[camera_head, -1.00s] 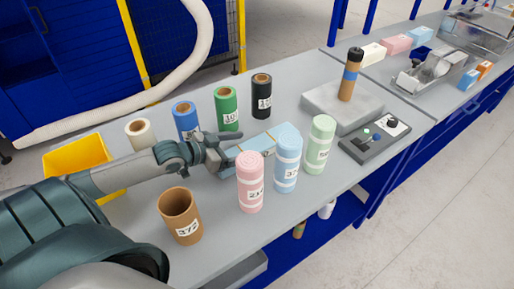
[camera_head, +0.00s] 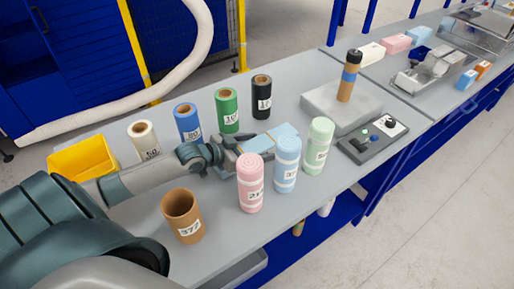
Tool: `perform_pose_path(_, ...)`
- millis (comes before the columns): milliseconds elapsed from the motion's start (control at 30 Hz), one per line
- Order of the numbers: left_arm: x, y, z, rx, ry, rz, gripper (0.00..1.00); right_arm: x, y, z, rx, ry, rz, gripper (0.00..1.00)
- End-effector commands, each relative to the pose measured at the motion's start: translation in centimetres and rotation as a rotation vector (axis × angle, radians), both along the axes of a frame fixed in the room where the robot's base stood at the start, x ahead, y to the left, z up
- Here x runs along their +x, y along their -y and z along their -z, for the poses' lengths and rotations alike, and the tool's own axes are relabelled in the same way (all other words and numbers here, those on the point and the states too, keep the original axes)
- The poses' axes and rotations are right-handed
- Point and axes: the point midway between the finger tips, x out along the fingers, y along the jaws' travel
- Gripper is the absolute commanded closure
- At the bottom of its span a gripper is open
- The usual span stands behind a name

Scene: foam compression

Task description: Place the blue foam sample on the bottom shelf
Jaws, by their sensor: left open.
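A light blue foam block (camera_head: 284,131) lies on the grey bench top, behind the pastel rolls. My left gripper (camera_head: 243,153) is open, low over the bench at the block's left end. Its fingers overlap that end; I cannot tell whether they touch it. A light blue roll (camera_head: 287,166) stands upright in front of the block and hides part of it. Below the bench's front edge a blue lower shelf area (camera_head: 345,215) shows in part, with small items on it. My right gripper is not in view.
A brown tube (camera_head: 183,217) stands nearer. White, blue, green and black rolls line the back, beside a yellow bin (camera_head: 82,160). A control box (camera_head: 373,139) sits right.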

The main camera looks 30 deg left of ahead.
Motion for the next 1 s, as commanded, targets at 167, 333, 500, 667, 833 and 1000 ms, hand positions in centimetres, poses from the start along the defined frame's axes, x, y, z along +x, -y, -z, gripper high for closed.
perform_pose_path(167, 0.0, 0.0, 0.0, 0.000, 0.000, 0.000, 0.23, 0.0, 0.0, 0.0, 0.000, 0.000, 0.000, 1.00)
perform_pose_path(333, 0.0, 0.0, 0.0, 0.000, 0.000, 0.000, 0.33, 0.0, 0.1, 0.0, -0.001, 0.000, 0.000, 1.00)
perform_pose_path(500, 0.0, 0.0, 0.0, 0.000, 0.000, 0.000, 0.67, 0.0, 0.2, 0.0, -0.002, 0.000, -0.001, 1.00)
perform_pose_path(667, 0.0, 0.0, 0.0, 0.000, 0.000, 0.000, 0.70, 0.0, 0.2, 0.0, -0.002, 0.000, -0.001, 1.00)
perform_pose_path(833, 0.0, 0.0, -0.2, 0.000, 0.001, 0.000, 0.70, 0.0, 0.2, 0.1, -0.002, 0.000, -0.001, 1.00)
perform_pose_path(1000, 0.0, 0.0, -1.4, 0.001, 0.002, 0.002, 0.70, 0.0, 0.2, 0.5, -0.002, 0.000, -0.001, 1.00)
